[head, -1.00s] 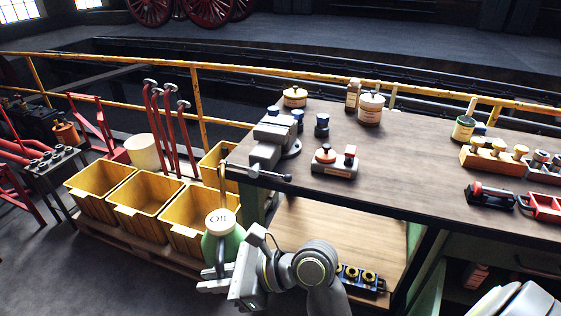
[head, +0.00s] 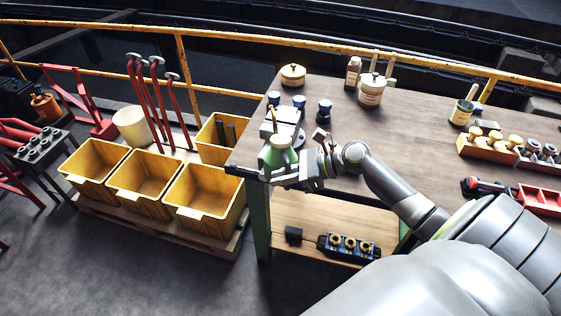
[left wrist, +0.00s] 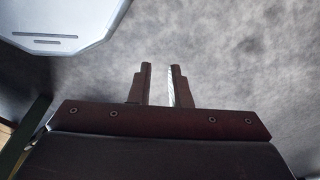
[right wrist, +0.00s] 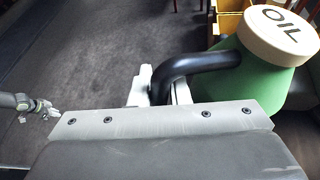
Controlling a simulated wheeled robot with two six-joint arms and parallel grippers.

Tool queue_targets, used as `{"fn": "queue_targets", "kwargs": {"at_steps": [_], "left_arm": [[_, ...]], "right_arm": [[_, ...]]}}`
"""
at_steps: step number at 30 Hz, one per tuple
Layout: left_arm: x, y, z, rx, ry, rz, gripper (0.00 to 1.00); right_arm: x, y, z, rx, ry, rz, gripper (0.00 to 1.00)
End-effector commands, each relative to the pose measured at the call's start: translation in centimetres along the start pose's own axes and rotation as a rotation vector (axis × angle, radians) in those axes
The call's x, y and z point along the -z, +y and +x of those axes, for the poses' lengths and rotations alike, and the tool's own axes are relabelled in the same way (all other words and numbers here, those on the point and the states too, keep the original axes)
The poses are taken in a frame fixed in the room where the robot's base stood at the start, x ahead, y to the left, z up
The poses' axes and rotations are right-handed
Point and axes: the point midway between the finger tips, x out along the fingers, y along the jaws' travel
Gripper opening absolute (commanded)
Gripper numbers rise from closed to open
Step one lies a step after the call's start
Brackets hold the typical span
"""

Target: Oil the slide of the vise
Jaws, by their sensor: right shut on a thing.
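The green oil can (head: 278,158), with a long thin spout, is at the left end of the workbench in the head view. Its cream top, marked OIL, shows in the right wrist view (right wrist: 282,33). My right gripper (head: 290,177) is shut on the can's black handle (right wrist: 195,65). The grey vise (head: 289,117) is at the bench's left end, largely hidden behind the can and its spout. The can overlaps the vise in the head view; I cannot tell whether they touch. My left gripper (left wrist: 158,88) is open and empty above the floor.
Yellow crates (head: 206,190) stand left of the bench (head: 400,135). A cream-lidded pot (head: 293,75) and blue-topped pieces (head: 324,109) are near the vise. Tins, a parts rack and red tools are farther right. A lower shelf (head: 300,210) holds a blue tray.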

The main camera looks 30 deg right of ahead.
Motion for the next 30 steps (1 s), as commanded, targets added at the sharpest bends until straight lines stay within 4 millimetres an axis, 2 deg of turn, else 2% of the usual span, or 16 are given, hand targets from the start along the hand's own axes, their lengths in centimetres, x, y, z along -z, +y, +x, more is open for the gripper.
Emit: {"fn": "queue_targets", "kwargs": {"at_steps": [1, 3, 9, 22, 28, 30], "left_arm": [[0.1, 0.1, -0.3, -0.001, 0.0, 0.0, 0.17], [0.1, 0.0, 0.2, 0.0, 0.001, 0.0, 0.17], [0.5, 0.0, 0.2, 0.0, 0.008, 0.001, 0.17], [0.8, -0.2, -0.1, 0.002, 0.014, 0.002, 0.17], [0.9, -0.1, 1.5, 0.002, 0.017, 0.002, 0.17], [0.9, -0.1, 1.1, 0.002, 0.017, 0.002, 0.17]], "right_arm": [[-0.3, -0.6, -0.4, 0.016, 0.0, -0.005, 0.0], [0.5, -0.9, -0.4, 0.015, 0.007, -0.001, 0.0], [0.9, -1.3, -0.6, 0.009, 0.022, 0.013, 0.0], [-0.9, -0.5, -1.5, -0.08, 0.067, 0.232, 0.0], [-1.7, -0.5, -1.7, -0.128, 0.088, 0.34, 0.0], [-2.3, -0.5, -1.9, -0.138, 0.09, 0.36, 0.0]]}}
